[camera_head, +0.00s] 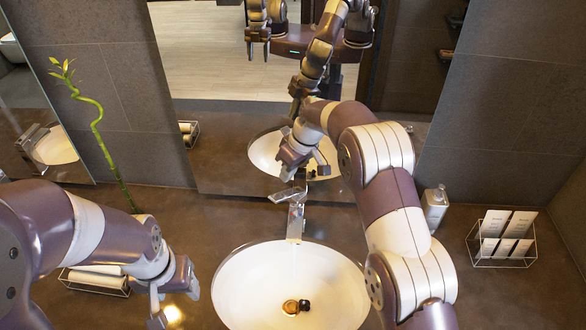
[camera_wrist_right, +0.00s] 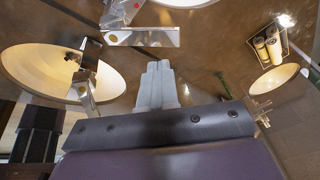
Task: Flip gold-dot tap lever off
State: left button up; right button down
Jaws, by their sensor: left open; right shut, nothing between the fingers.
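The silver tap (camera_head: 295,226) stands at the back rim of the white basin (camera_head: 232,285), and its flat lever (camera_head: 288,196) sits on top. A faint line runs below the spout; I cannot tell whether it is water. In the right wrist view a flat metal plate with a gold dot (camera_wrist_right: 150,38) shows just beyond my fingertips. My right gripper (camera_head: 284,174) is shut and empty close above the lever; it also shows in the wrist view (camera_wrist_right: 158,68). I cannot tell whether it touches. My left gripper (camera_head: 173,303) is open and empty, low left of the basin.
A mirror (camera_head: 225,165) behind the tap reflects the basin and my arms. A bamboo stalk (camera_head: 103,145) and a rack of rolled towels (camera_head: 98,282) are at left. A soap bottle (camera_head: 434,207) and a wire rack of cards (camera_head: 503,240) stand at right.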

aim_at(278, 197)
jog(key=f+p, duration=0.1)
jog(key=a+f+p, duration=0.1)
jog(key=f, duration=0.1)
jog(key=f+p, duration=0.1)
jog(key=shift+s+a+f, duration=0.25)
jog(key=shift+s+a, duration=0.05)
jog(key=shift+a, duration=0.05)
jog(key=shift+s+a+f, duration=0.1)
jog(key=shift+s+f, duration=0.05)
jog(key=shift+f, duration=0.35)
jog(key=shift+a+f, duration=0.1)
jog(key=shift+f, duration=0.25)
jog(key=shift+t+h, duration=0.4)
jog(key=f+b, duration=0.1)
jog(key=b, duration=0.1)
jog(key=s+a+f+b, duration=0.1)
jog(key=f+b, duration=0.1)
jog(key=b, duration=0.1)
jog(key=s+a+f+b, duration=0.1)
jog(key=b, duration=0.2)
jog(key=shift+f, duration=0.2)
